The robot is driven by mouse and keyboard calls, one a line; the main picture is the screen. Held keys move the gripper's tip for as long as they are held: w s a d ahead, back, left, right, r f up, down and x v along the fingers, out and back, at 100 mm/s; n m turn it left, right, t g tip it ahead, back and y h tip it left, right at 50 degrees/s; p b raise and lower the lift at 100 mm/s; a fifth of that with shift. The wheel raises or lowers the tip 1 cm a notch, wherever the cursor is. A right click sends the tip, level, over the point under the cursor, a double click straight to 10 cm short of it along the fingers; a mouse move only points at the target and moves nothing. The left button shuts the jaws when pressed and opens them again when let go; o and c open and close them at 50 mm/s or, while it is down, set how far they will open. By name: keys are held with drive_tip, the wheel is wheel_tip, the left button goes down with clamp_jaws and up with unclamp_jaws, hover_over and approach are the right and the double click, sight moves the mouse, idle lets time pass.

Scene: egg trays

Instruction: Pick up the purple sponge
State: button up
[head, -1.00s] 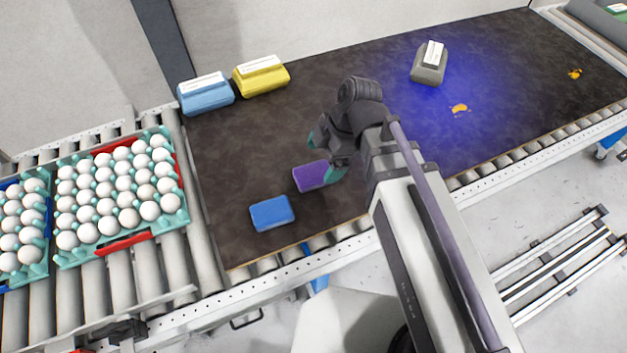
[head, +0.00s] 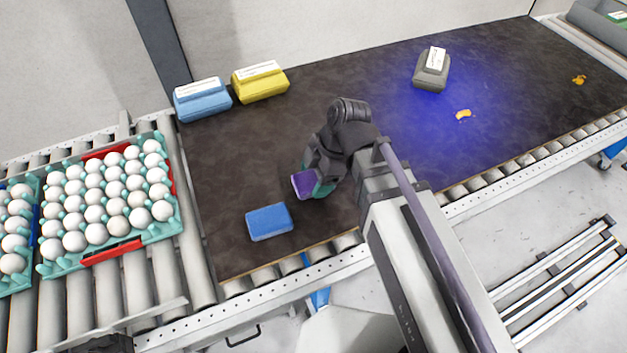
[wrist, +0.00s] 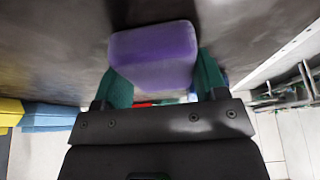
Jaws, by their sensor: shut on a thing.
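The purple sponge (head: 304,184) is between the teal fingers of my gripper (head: 316,184), over the dark mat on the table. In the wrist view the purple sponge (wrist: 154,56) fills the space between the two teal fingers (wrist: 160,85), one on each side of it. My gripper is shut on it. The sponge looks tilted compared with the mat. How high it is above the mat is hard to tell. My arm hides part of the table to the right.
A blue sponge (head: 269,222) lies just left and in front of my gripper. A blue carton (head: 202,103), a yellow carton (head: 260,84) and a grey carton (head: 431,72) stand on the mat (head: 225,165). An egg tray (head: 68,262) is on the rollers at left. Orange bits (head: 463,114) lie at right.

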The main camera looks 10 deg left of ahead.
drive_tip(key=shift+c, duration=1)
drive_tip(key=shift+r, duration=0.1)
wheel_tip(320, 180, up, 10)
drive_tip(key=p, duration=1)
